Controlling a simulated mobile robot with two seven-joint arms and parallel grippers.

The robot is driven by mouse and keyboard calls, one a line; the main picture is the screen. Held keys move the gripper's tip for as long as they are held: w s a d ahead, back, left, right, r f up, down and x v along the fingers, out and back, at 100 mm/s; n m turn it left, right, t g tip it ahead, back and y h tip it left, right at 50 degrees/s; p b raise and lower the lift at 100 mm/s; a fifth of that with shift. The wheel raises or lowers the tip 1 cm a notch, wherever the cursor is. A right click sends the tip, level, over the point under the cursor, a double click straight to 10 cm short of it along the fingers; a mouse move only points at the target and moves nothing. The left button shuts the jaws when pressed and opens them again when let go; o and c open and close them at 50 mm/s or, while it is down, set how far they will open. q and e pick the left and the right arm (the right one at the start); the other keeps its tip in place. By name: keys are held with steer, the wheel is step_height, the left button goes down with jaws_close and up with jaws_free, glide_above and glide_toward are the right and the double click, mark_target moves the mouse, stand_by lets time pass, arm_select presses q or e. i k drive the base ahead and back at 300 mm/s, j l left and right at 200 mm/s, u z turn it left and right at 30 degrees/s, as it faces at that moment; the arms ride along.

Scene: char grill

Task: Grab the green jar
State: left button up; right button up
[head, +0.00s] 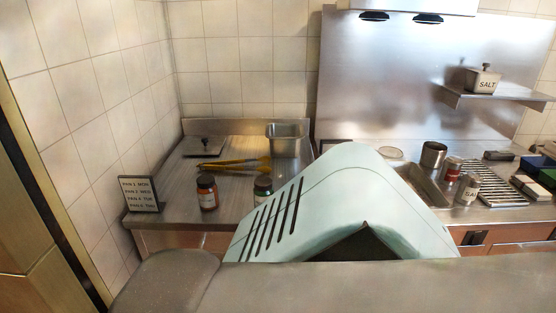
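The green jar (262,187) stands upright on the steel counter on the left, near its front edge. It has a dark lid, and its lower right part is hidden behind a pale vented shape in the foreground. A similar jar with a reddish-orange label (208,194) and dark lid stands to its left, a short gap away. Neither my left gripper nor my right gripper shows in the head view.
Yellow-handled tongs (232,164) lie behind the jars, with a steel container (285,139) at the back. A menu sign (139,194) stands at the counter's left end. Cans, a salt shaker (467,189) and a grill rack (492,187) are on the right. A shelf (492,93) holds a salt box.

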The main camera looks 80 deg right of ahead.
mark_target(263, 188)
steer(key=z, duration=2.45)
steer(key=i+l+u, duration=0.1)
steer(key=l, duration=0.5)
steer(key=i+l+u, duration=0.1)
steer(key=l, duration=0.55)
steer(key=i+l+u, duration=0.2)
steer(key=i+l, duration=0.4)
steer(key=k, duration=0.1)
steer(key=i+l, duration=0.15)
